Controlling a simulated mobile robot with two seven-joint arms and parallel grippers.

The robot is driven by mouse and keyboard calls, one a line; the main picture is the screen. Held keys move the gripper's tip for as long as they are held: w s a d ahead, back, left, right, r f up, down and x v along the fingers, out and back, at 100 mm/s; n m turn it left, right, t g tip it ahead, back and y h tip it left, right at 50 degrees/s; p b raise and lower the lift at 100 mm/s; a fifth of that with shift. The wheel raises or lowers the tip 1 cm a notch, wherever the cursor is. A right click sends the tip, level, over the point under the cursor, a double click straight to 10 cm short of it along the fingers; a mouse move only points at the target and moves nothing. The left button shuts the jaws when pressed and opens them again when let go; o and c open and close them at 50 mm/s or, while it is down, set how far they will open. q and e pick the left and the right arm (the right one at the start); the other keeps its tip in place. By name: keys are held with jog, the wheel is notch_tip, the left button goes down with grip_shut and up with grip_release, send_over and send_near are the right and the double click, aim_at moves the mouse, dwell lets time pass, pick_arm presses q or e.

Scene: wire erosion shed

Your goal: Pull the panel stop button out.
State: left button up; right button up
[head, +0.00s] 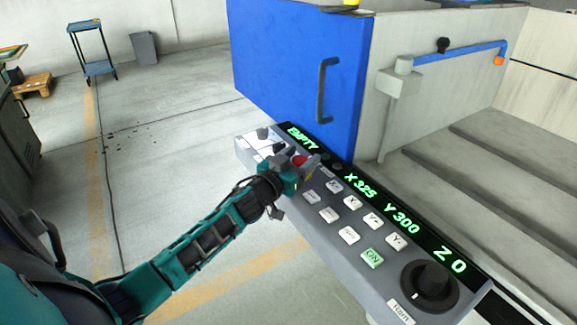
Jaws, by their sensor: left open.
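The red panel stop button (300,160) is on the grey control panel (318,228), near its far left end. It is partly hidden by my left gripper (297,157). My left gripper is open, with its fingers at the two sides of the red button; I cannot tell whether they touch it. My left arm reaches in from the lower left. My right gripper is not in view.
The panel has a green-lit display (365,188), several white keys, a green ON key (372,258) and a black knob (431,282). A blue door (290,70) with a dark handle (324,90) rises behind. Open floor lies left; a blue cart (98,68) stands far back.

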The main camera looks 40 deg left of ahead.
pick_arm(q)
jog(key=s+p, duration=0.1)
jog(key=s, duration=1.1)
jog(key=shift+s+r, duration=0.15)
jog(key=shift+s, duration=0.15)
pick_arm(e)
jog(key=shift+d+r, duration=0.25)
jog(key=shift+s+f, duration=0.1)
pick_arm(q)
jog(key=s+d+f+m+g+h+p, duration=0.2)
jog(key=s+d+f+g, duration=0.5)
jog(key=s+d+f, duration=0.6)
jog(key=d+f+p, duration=0.1)
jog(key=d, duration=0.3)
jog(key=shift+s+m, duration=0.25)
jog(key=shift+m, duration=0.05)
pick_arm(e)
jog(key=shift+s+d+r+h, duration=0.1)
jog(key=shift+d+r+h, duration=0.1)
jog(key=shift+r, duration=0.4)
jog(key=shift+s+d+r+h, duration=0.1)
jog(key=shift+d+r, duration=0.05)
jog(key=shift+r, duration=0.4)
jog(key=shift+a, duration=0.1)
